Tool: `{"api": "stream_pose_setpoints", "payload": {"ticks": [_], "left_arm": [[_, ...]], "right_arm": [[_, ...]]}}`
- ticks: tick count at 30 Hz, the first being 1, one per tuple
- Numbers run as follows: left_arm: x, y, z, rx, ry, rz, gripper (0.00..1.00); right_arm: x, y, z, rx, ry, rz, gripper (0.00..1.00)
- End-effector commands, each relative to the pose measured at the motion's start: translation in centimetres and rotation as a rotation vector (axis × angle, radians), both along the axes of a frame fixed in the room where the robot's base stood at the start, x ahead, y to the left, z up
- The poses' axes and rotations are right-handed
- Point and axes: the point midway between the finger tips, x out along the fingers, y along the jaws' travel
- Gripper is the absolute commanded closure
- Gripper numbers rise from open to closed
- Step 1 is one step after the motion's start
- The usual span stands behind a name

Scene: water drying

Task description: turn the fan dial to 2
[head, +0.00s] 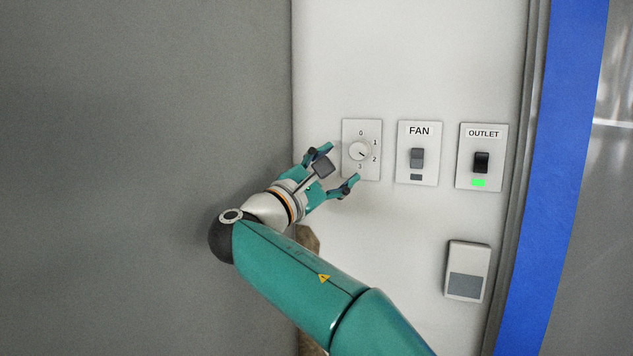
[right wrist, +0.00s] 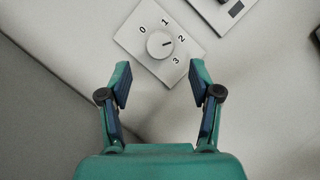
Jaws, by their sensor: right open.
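The round white fan dial (head: 358,150) is on a white wall plate marked 0, 1, 2 and 3. Its dark pointer mark points toward the 2. The dial also shows in the right wrist view (right wrist: 159,45), beyond the fingertips, with its mark toward the 2 there too. My right gripper (head: 337,169) is open and empty, just left of and below the dial plate. In the right wrist view its fingers (right wrist: 160,73) are spread wide, and the dial lies ahead of the gap between them, apart from both. My left gripper is not in view.
Right of the dial are a FAN switch (head: 417,157) and an OUTLET switch (head: 481,161) with a lit green light. A grey-white box (head: 467,270) is lower right. A grey wall (head: 150,100) fills the left, and a blue strip (head: 565,150) edges the panel's right.

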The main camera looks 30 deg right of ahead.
Motion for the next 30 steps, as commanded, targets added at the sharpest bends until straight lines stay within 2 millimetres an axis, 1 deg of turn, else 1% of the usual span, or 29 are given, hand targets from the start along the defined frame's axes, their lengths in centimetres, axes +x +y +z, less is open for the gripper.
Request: {"api": "stream_pose_setpoints", "payload": {"ticks": [1,3,6,10,15,30], "left_arm": [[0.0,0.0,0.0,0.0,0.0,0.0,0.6],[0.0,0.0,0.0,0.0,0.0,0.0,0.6],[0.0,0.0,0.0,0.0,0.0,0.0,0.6],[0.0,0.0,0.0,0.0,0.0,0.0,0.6],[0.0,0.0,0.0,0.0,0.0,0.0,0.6],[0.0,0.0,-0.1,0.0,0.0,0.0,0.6]], "right_arm": [[-0.4,1.1,-0.2,-0.001,0.0,0.003,0.37],[-0.9,2.3,-0.6,0.0,0.001,0.003,0.37],[-1.6,3.7,-1.1,0.0,0.0,0.001,0.37],[-2.1,4.9,-1.5,0.0,0.0,0.0,0.37],[-2.4,5.3,-1.7,0.001,-0.001,-0.001,0.37],[-2.3,5.3,-1.7,0.0,0.0,-0.001,0.37]]}}
